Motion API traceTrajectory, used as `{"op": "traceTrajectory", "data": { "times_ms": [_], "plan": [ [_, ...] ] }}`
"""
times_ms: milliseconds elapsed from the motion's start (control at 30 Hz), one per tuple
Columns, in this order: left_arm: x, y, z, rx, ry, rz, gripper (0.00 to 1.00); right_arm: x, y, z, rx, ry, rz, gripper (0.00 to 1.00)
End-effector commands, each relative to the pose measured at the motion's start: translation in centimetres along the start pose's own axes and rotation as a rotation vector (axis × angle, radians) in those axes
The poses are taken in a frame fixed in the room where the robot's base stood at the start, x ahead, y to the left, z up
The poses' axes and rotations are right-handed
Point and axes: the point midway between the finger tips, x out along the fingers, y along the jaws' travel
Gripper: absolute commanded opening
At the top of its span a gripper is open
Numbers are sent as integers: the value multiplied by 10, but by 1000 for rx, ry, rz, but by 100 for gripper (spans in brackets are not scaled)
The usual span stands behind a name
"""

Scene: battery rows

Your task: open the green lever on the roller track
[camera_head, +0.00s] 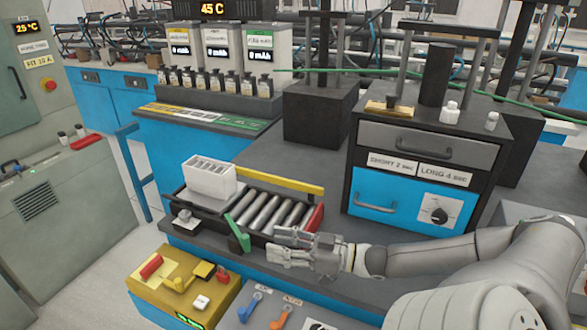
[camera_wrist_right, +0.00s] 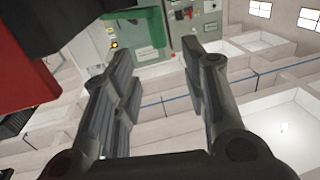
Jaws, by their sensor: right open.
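The green lever (camera_head: 238,234) stands tilted at the front edge of the roller track (camera_head: 262,212), near its left half. My right gripper (camera_head: 274,242) reaches in from the right in front of the track. Its fingers point left at the lever and are apart, with a short gap between fingertips and lever. In the right wrist view the jaws (camera_wrist_right: 157,58) are open with nothing between them. A green shape shows beyond the fingertips there; I cannot tell whether it is the lever. My left gripper is not in view.
A white battery block (camera_head: 209,178) sits at the track's left end. A red end piece (camera_head: 313,219) and yellow rail (camera_head: 280,180) border the rollers. A yellow control box (camera_head: 183,285) and a blue and an orange lever lie in front. The black-and-blue oven (camera_head: 425,170) stands behind my arm.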

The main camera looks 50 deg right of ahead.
Motion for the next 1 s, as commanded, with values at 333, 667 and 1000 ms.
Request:
{"op": "traceTrajectory", "data": {
  "times_ms": [333,667,1000],
  "plan": [
    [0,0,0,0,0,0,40,-26,0,1,2,-1,2,41],
    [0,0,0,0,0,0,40,-28,0,0,1,0,1,41],
    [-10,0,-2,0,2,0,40,-29,-23,1,-111,-32,-20,3]
  ]
}}
